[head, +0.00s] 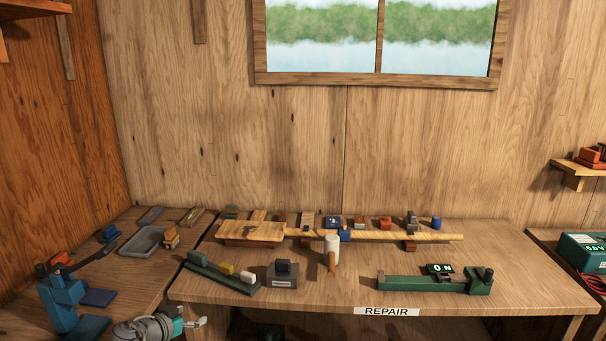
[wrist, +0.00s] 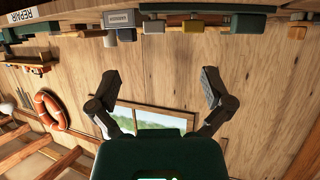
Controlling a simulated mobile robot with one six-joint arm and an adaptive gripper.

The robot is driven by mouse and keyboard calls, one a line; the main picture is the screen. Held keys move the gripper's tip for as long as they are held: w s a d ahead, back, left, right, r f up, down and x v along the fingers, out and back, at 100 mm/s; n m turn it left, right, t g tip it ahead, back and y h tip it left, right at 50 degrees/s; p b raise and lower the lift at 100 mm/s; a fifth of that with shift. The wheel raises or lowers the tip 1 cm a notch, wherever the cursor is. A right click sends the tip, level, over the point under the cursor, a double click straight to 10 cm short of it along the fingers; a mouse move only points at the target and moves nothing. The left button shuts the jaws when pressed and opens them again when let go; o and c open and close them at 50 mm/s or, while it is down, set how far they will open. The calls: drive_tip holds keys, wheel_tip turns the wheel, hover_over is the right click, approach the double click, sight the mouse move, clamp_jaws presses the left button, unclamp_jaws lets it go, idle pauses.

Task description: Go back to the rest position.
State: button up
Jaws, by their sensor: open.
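My gripper (head: 197,323) is at the lower left of the head view, by the front left of the repair bench (head: 330,290). In the wrist view its two dark fingers (wrist: 160,84) are spread wide with nothing between them. Behind them are the wooden wall and the window (wrist: 150,118). My gripper appears clear of the things on the bench.
A blue tool (head: 62,300) stands left of my gripper.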

drive_tip(key=w+d+f+n+g+p, duration=0.15)
drive_tip(key=d+g, duration=0.25)
drive_tip(key=d, duration=0.9)
drive_tip(key=w+d+f+g+p, duration=0.1)
drive_tip(key=d+f+g+p, duration=0.15)
drive_tip(key=d, duration=1.15)
drive_tip(key=s+d+n+g+y+p, duration=0.1)
drive_tip(key=s+d, duration=0.3)
drive_tip(key=d, duration=0.5)
drive_tip(key=s+d+r+n+g+y+p, duration=0.1)
drive_tip(key=s+d+n+g+y+p, duration=0.1)
drive_tip(key=d, duration=0.7)
drive_tip(key=shift+s+d+r+g+y+p, duration=0.15)
drive_tip(key=shift+s+d+g+y+p, duration=0.3)
drive_tip(key=shift+s+g+y, duration=1.1)
drive_tip(key=shift+s+a+t+h, duration=0.1)
drive_tip(key=shift+s+t+h, duration=0.1)
drive_tip(key=shift+t+h, duration=0.1)
